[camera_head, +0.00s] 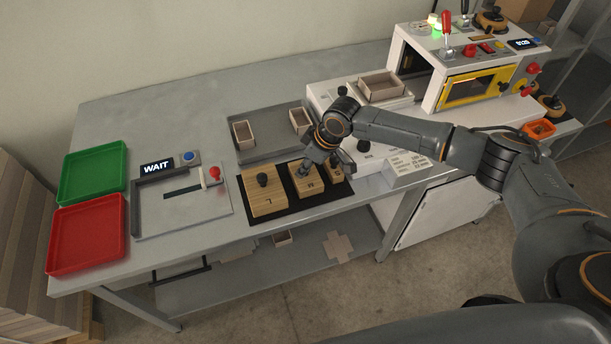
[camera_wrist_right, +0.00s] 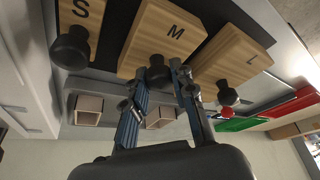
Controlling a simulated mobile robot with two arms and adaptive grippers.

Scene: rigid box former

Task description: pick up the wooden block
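Three wooden blocks with dark round knobs lie in a row on a black mat (camera_head: 292,211). The M block (camera_head: 304,187) is the middle one; it also shows in the right wrist view (camera_wrist_right: 160,40). The L block (camera_head: 263,204) is left of it and the S block (camera_head: 336,172) right of it, partly hidden by my gripper. My right gripper (camera_head: 309,168) is low over the M block. In the right wrist view its fingers stand apart on either side of the M block's knob (camera_wrist_right: 157,71), open, with no clear contact. My left gripper is out of view.
A grey tray (camera_head: 262,150) with small open boxes lies behind the mat. A slide fixture (camera_head: 160,215) and green (camera_head: 92,172) and red (camera_head: 86,234) trays are at left. A white and yellow machine (camera_head: 470,88) stands at right.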

